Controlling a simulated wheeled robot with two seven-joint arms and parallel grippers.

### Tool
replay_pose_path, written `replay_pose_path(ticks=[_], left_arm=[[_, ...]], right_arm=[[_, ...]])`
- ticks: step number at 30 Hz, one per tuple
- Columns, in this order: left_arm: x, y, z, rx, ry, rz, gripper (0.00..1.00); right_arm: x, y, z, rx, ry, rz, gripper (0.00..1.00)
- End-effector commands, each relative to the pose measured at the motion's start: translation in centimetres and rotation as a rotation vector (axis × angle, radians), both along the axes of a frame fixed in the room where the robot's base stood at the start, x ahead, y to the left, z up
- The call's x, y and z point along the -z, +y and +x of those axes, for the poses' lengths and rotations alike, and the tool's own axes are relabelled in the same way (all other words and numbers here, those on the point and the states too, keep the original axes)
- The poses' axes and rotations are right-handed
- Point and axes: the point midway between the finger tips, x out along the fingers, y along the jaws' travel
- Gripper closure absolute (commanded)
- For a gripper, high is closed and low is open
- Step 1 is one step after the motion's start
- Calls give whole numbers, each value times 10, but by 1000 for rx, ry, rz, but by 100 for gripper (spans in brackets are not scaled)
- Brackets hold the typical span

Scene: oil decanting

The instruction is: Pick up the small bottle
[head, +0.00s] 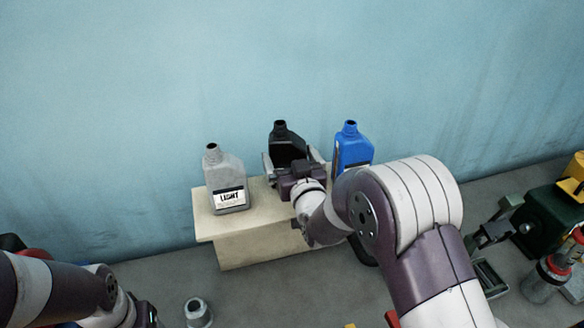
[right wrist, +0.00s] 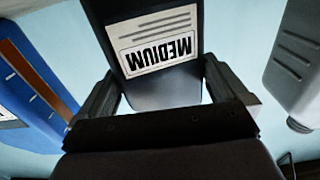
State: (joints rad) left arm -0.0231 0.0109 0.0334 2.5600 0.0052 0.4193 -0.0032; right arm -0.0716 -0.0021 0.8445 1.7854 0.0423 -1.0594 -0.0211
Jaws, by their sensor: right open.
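Three bottles stand in a row on a pale block (head: 240,247). The black bottle (head: 281,133), in the middle, reads MEDIUM in the right wrist view (right wrist: 160,42), where it appears upside down. My right gripper (head: 291,160) is open, with one finger on each side of the black bottle; I cannot tell whether they touch it. The grey bottle (head: 223,177), labelled LIGHT, stands at the left. The blue bottle (head: 352,147) stands at the right, its lower part hidden by my right arm. My left arm is at the lower left, its gripper mostly cut off by the frame edge.
A blue wall rises behind the block. A grey round-mouthed object (head: 197,313) stands at the front, near my left arm. Green and yellow machinery (head: 553,215) and a grey-and-red item (head: 545,278) stand at the far right. The surface left of the block is mostly clear.

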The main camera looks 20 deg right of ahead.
Motion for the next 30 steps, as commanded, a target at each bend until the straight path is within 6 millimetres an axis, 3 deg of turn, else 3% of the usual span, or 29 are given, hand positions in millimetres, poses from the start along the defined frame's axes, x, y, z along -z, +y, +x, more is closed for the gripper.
replay_pose_path(ticks=[1, 5, 17, 26, 29, 30], left_arm=[[0, 0, 0, 0, 0, 0, 35], [0, 0, 0, 0, 0, 0, 35], [2, 0, 0, 0, 0, 0, 35], [18, 0, 0, 0, 0, 0, 35], [25, 0, 0, 0, 0, 0, 35], [28, 0, 0, 0, 0, 0, 35]], right_arm=[[2, 0, 0, 1, 3, 0, 10], [2, 0, 0, 1, 4, 0, 52], [-3, 0, 0, 1, -3, 1, 52], [-41, 0, -1, 1, -8, 1, 52], [-53, -14, -19, 4, -8, -1, 70], [-58, -20, -26, 5, -8, 0, 70]])
